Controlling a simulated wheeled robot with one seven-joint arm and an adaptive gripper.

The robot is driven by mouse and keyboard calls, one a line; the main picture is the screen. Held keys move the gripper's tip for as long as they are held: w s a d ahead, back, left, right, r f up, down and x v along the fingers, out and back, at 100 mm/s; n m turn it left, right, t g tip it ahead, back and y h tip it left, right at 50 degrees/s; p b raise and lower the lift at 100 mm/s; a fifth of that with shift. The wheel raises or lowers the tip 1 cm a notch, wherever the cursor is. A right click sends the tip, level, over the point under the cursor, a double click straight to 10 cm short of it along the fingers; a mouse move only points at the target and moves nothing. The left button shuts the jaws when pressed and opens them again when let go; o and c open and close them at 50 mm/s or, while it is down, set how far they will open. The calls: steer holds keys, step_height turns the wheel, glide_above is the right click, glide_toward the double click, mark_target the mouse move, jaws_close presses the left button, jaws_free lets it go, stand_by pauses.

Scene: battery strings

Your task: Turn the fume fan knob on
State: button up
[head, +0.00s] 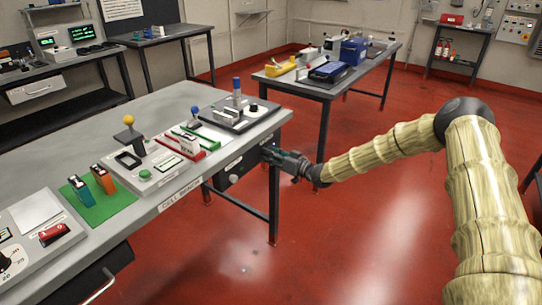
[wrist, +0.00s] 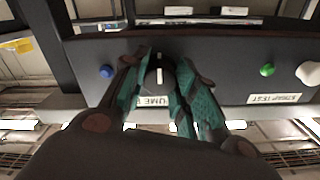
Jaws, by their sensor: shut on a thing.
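The fume fan knob (wrist: 160,75) is dark and round with a white pointer line, on a dark panel (wrist: 215,65) in the wrist view. A label below it, partly hidden by a finger, reads "FUME". My gripper (wrist: 160,85) has its two teal fingers closed around the knob, one on each side. The white line runs up and down in the wrist picture. In the head view my gripper (head: 272,155) is at the panel (head: 245,163) under the front edge of the bench, and the knob is hidden there.
A blue button (wrist: 106,71) is left of the knob in the wrist view; a green button (wrist: 267,70) and a white knob (wrist: 308,73) are right. The grey bench (head: 95,128) holds several devices above. Red floor (head: 330,240) is clear around my arm.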

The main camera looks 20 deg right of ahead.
steer(key=shift+n, duration=0.3)
steer(key=n+b, duration=1)
steer(key=n, duration=0.7)
steer(key=shift+d+r+n, duration=0.1)
steer(key=shift+n, duration=0.2)
stand_by(0.4)
steer(key=o, duration=1)
